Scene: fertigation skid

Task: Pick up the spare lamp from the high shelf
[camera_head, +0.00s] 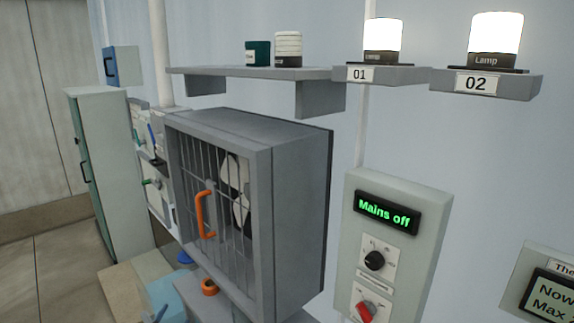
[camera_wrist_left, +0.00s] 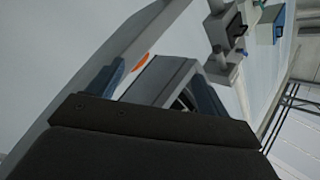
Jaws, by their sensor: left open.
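The high shelf (camera_head: 235,72) is a grey board on the wall. On it stands an unlit lamp (camera_head: 288,47) with a white ribbed top and a dark base, which looks like the spare lamp. A dark green container (camera_head: 258,53) stands close to its left. My left gripper (camera_wrist_left: 157,72) shows in the left wrist view, with its blue fingers apart and nothing seen held between them. I cannot make out the lamp in that view. I cannot make out either gripper in the head view.
Lit lamps 01 (camera_head: 382,38) and 02 (camera_head: 495,38) stand on small brackets to the right. Below the shelf, a grey barred cabinet (camera_head: 290,200) with an orange handle (camera_head: 204,214) juts out. A panel reading "Mains off" (camera_head: 387,212) is at its right. Space above the shelf looks clear.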

